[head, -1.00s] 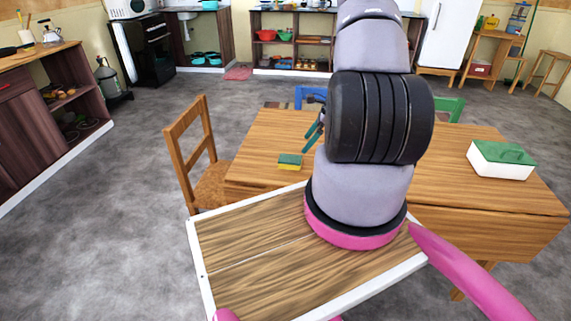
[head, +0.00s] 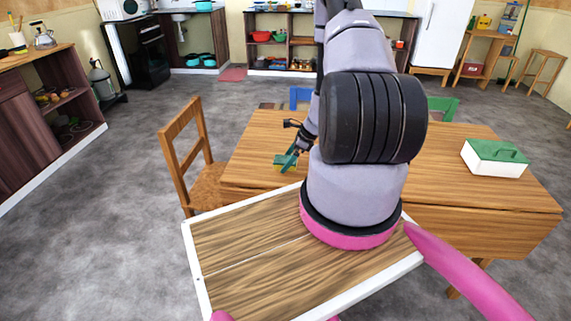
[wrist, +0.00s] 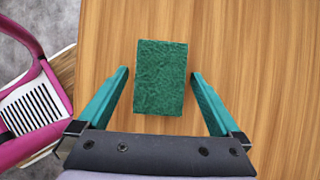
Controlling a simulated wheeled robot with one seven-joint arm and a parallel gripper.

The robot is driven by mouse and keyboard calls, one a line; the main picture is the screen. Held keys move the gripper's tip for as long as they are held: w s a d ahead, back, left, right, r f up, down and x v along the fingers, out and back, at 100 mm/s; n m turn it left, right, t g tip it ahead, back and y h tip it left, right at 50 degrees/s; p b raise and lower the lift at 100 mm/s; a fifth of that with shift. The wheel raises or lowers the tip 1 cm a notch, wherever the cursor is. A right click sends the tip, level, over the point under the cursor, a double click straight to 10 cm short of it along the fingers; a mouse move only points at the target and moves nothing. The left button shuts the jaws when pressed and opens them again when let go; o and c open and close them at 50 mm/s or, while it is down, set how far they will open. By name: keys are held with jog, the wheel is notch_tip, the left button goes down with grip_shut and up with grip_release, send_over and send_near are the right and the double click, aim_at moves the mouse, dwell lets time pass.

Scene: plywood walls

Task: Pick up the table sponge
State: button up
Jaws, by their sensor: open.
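The table sponge (wrist: 161,76) lies on the wooden table, its green side up, in the wrist view. It sits between and slightly ahead of my gripper's two teal fingers, with a gap on each side. In the head view the sponge (head: 281,161) shows green over yellow near the table's left edge, partly covered by my gripper (head: 290,160). My gripper (wrist: 159,75) is open and empty, above the sponge. I cannot tell the exact height between fingers and sponge.
The wooden table (head: 455,185) also bears a white box with a green lid (head: 495,157) at its right. A wooden chair (head: 190,150) stands at the table's left. The tabletop around the sponge is clear.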

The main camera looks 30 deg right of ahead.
jog(key=c, duration=1.4)
notch_tip(320, 180, up, 10)
jog(key=shift+c, duration=0.2)
